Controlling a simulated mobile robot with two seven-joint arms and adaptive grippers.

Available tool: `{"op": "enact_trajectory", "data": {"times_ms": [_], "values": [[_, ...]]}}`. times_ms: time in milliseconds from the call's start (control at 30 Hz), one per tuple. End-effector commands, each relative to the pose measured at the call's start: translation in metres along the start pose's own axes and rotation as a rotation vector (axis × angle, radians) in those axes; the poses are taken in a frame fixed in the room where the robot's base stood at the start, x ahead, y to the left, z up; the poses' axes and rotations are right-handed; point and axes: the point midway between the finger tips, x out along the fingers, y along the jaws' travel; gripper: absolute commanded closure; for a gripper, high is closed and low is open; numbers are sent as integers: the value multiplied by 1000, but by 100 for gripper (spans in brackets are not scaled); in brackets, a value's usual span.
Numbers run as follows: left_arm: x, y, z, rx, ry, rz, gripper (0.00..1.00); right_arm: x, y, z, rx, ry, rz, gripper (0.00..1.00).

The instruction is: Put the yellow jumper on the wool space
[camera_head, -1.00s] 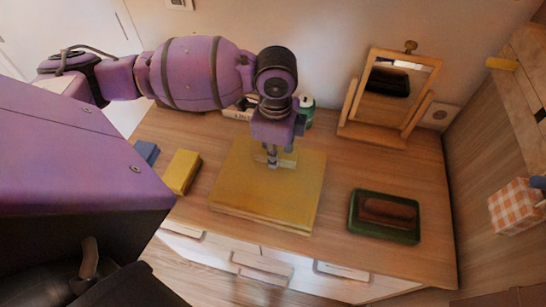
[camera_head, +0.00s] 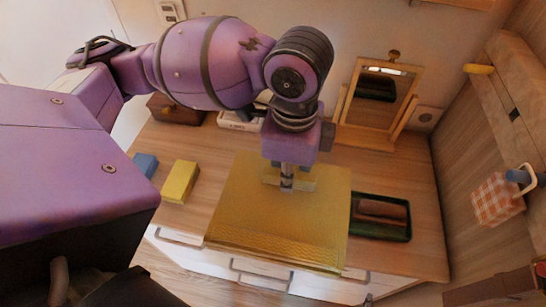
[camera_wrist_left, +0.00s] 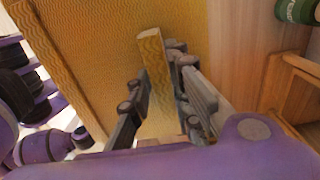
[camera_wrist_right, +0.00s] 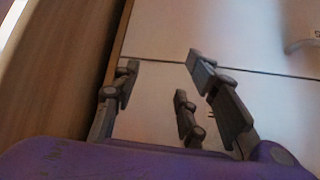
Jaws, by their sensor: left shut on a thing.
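The yellow jumper (camera_head: 275,235) is a flat, square, ribbed bundle with a raised grip strip in its middle. My left gripper (camera_head: 287,184) is above its middle, shut on that strip. The jumper appears held above the wooden dresser top, level, and hides part of the green tray. The left wrist view shows the strip (camera_wrist_left: 150,45) at the fingers and the jumper's knit surface (camera_wrist_left: 90,50). My right gripper (camera_wrist_right: 163,66) shows only in its own wrist view, open and empty before pale panels. I cannot tell which spot is the wool space.
On the dresser top (camera_head: 400,255) are a yellow block (camera_head: 180,182), a blue block (camera_head: 146,165), a green tray (camera_head: 385,231) with a brown item, and a tilting mirror (camera_head: 385,100). White drawers (camera_head: 255,265) line the front. A checked cloth (camera_head: 495,200) hangs at right.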

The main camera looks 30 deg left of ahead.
Motion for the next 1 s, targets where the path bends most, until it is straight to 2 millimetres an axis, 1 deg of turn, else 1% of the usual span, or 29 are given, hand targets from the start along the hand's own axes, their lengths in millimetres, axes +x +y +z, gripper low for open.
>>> {"op": "enact_trajectory", "data": {"times_ms": [33,200,400,533,667,833,1000], "values": [[-6,5,-4,5,4,-6,100,-1,0,-1,0,1,0,60],[-11,16,-11,3,4,-6,100,-3,0,4,-2,-10,-2,60],[-12,19,-12,-15,2,-5,100,-3,1,6,-8,-15,-3,60],[-12,18,-14,-109,9,-1,100,-2,1,6,-8,-14,-3,60],[-10,8,-17,-328,17,8,100,-2,0,3,-9,-9,-4,60],[-7,-22,-14,-716,20,18,100,-2,0,-1,-8,-1,-4,60],[-4,-58,-1,-1078,17,19,100,-2,-1,-4,-6,4,-4,60]]}}
